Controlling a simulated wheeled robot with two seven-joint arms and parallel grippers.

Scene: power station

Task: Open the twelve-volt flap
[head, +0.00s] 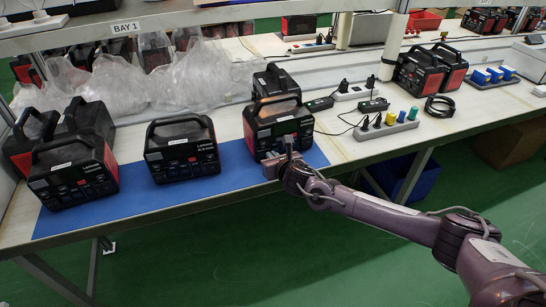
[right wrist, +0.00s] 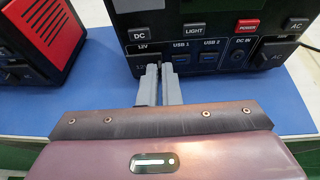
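The black and red power station (head: 278,122) stands on the blue mat (head: 225,177) near the table's front edge. In the right wrist view its front panel (right wrist: 200,30) shows a 12V label, with the dark twelve-volt flap (right wrist: 141,64) below it at lower left. The flap looks closed, partly hidden by my fingers. My right gripper (right wrist: 160,70) is at the panel's lower left, its two grey fingers nearly together and pointing at the flap's right side. I cannot tell whether the tips touch it. The right gripper also shows in the head view (head: 279,160). My left gripper is not in view.
Another power station (head: 182,148) stands to the left, with several more at the far left. Clear plastic bags (head: 135,75) lie behind them. A power strip with coloured plugs (head: 386,130) and cables lies to the right. A shelf beam runs above.

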